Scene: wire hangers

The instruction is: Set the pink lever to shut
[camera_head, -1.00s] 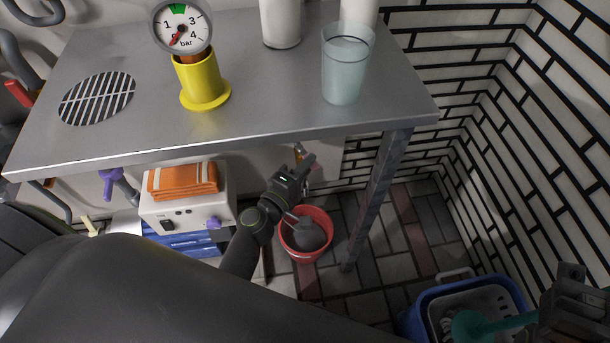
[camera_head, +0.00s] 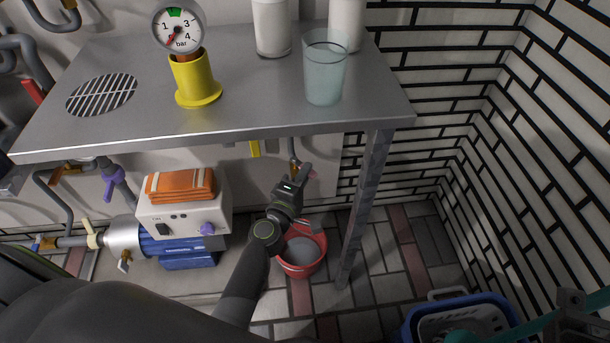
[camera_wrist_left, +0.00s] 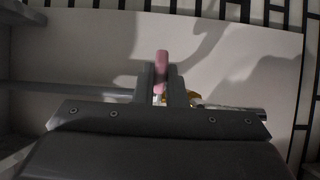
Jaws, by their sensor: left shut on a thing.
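The pink lever (camera_wrist_left: 161,60) shows in the left wrist view between the fingertips of my left gripper (camera_wrist_left: 162,80), standing up past them. A yellow-brass fitting (camera_wrist_left: 193,97) shows behind the fingers. In the head view, my left gripper (camera_head: 299,170) is under the table's front edge, above the red bucket, at a pipe by the back wall. A small pink bit (camera_head: 312,175) shows beside its fingertips. The gripper is shut on the pink lever; its fingers hide the lever's lower part. My right gripper (camera_head: 572,312) is partly visible at the lower right, by a teal thing; its jaws are unclear.
The metal table (camera_head: 250,115) carries a pressure gauge (camera_head: 178,27), a yellow stand (camera_head: 194,78) and a clear cup (camera_head: 325,75). Its leg (camera_head: 358,205) is right of my left arm. Below are a red bucket (camera_head: 300,268), a pump box (camera_head: 185,218) and a purple lever (camera_head: 112,180).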

